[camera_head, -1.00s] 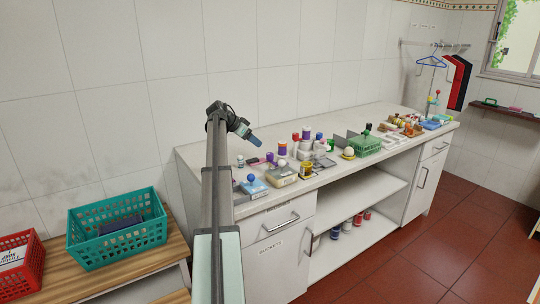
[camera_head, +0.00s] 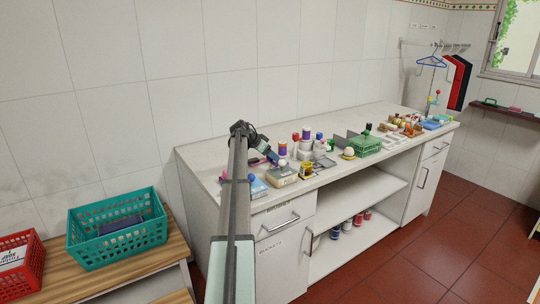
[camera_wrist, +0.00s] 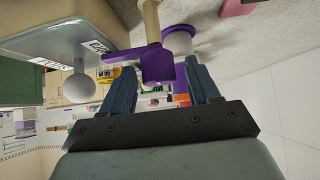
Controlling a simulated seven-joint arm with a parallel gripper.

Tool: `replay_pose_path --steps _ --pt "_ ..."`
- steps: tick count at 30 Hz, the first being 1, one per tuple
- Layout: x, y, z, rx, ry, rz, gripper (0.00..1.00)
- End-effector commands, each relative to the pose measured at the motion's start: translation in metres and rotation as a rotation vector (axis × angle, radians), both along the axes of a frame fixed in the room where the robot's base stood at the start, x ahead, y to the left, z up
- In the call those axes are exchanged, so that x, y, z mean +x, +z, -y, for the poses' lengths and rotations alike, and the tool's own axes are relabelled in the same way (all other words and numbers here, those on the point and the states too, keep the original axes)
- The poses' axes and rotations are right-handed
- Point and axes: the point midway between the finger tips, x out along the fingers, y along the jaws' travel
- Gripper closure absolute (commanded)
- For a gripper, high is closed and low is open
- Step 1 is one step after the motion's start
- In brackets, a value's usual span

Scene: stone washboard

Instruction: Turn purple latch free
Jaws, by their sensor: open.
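The purple latch (camera_wrist: 155,66) is in the wrist view, a thick purple block with a thin arm running left, at a cream post (camera_wrist: 151,18). My gripper (camera_wrist: 160,70) is open, one blue finger on each side of the purple block. I cannot tell whether either finger touches it. A box (camera_wrist: 50,35) with a grey ball knob (camera_wrist: 82,88) is beside the latch. In the head view my gripper (camera_head: 271,156) is low over the near-left part of the counter, and I cannot pick out the latch there.
A white and purple spool (camera_wrist: 178,42) is close behind the latch. A teal basket (camera_head: 118,228) stands on a wooden bench at the left.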

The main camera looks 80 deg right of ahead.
Motion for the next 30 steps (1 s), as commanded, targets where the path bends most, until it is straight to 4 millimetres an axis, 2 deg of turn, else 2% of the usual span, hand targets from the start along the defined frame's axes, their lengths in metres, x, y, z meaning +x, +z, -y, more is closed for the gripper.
replay_pose_path --steps 8,24,30 --pt "-0.0004 -0.0006 0.0004 0.0 0.0 0.0 0.4" --pt "-0.0004 -0.0004 0.0003 0.0 0.0 0.0 0.92" --pt "-0.0005 -0.0004 -0.0002 -0.001 0.012 0.001 0.93"
